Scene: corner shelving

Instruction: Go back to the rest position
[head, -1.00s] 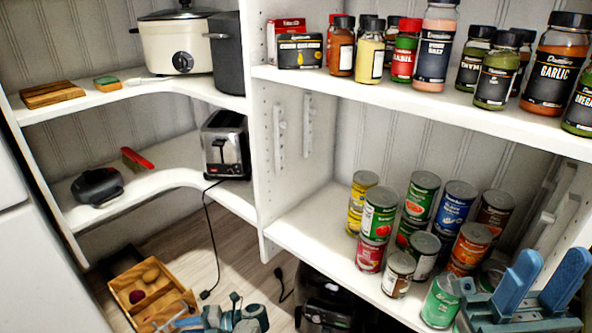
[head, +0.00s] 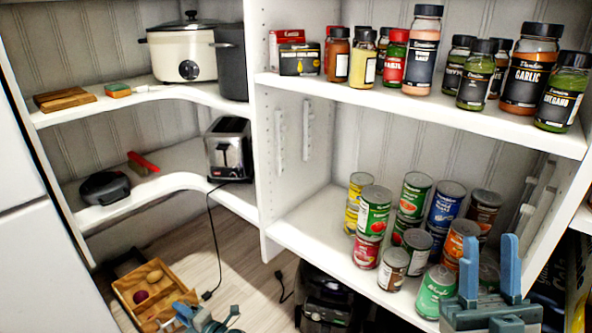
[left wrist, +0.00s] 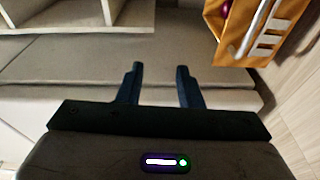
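My left gripper (head: 205,318) is at the bottom edge of the head view, just right of a wooden crate, and is partly cut off. In the left wrist view its two dark fingers (left wrist: 159,70) stand apart with nothing between them. My right gripper (head: 490,262) is at the lower right of the head view, in front of the lower shelf and beside the cans. Its two blue fingers point up, clearly apart, with nothing seen between them.
Several cans (head: 373,212) stand on the lower shelf (head: 310,215), a green one (head: 434,290) close to my right gripper. Spice jars (head: 475,80) line the shelf above. The wooden crate (head: 181,284) is on the floor; its orange side shows in the left wrist view (left wrist: 232,35).

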